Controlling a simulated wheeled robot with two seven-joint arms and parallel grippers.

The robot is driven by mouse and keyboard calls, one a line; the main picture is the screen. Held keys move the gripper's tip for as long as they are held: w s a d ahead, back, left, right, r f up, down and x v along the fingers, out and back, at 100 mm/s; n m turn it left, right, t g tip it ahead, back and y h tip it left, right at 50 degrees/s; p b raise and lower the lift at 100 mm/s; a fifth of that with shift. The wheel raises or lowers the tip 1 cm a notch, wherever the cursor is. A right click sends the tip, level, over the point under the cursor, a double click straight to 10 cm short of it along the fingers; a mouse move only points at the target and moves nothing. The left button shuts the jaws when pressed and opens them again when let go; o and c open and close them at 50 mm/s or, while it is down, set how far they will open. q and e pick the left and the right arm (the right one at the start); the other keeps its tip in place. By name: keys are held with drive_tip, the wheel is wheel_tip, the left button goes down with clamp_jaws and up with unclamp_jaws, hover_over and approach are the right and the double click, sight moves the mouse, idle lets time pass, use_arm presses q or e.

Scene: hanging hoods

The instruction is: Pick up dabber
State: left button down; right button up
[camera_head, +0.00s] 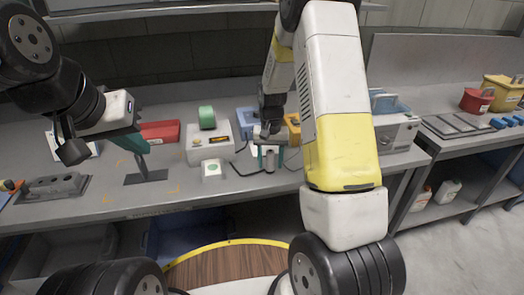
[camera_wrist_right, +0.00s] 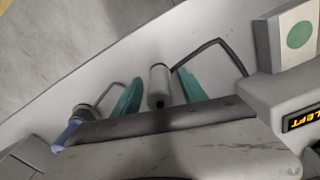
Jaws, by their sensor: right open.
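A small grey cylinder, which I take for the dabber (camera_head: 270,161), stands near the front of the bench in the head view. In the right wrist view the dabber (camera_wrist_right: 160,83) lies between two teal fingers. My right gripper (camera_head: 271,154) is open around it, one finger on each side, and gaps show between the fingers and the cylinder in the wrist view (camera_wrist_right: 160,90). My left gripper (camera_head: 134,143) is at the left above the bench, far from the dabber. Its teal fingers overlap, so its opening is unclear.
A white box with a display (camera_head: 209,147) and a small box with a green button (camera_head: 212,170) stand left of the dabber. Thin dark cables or rods lie close on both sides. A blue container (camera_head: 247,118) is behind. The bench's front edge (camera_head: 200,205) is close.

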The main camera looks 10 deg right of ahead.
sight(270, 151)
clamp_jaws()
drive_tip(key=shift+w+r, duration=0.1)
drive_tip(key=shift+r, duration=0.75)
drive_tip(key=shift+s+a+r, duration=0.1)
drive_tip(key=shift+s+r, duration=0.1)
drive_tip(key=shift+r, duration=0.85)
drive_tip(key=s+a, duration=0.3)
drive_tip(key=s, duration=0.4)
drive_tip(key=s+a+r, duration=0.1)
drive_tip(key=s+a, duration=0.2)
drive_tip(key=s, duration=0.4)
drive_tip(key=shift+s+a, duration=0.15)
drive_tip(key=shift+a, duration=0.1)
drive_tip(key=shift+r, duration=0.1)
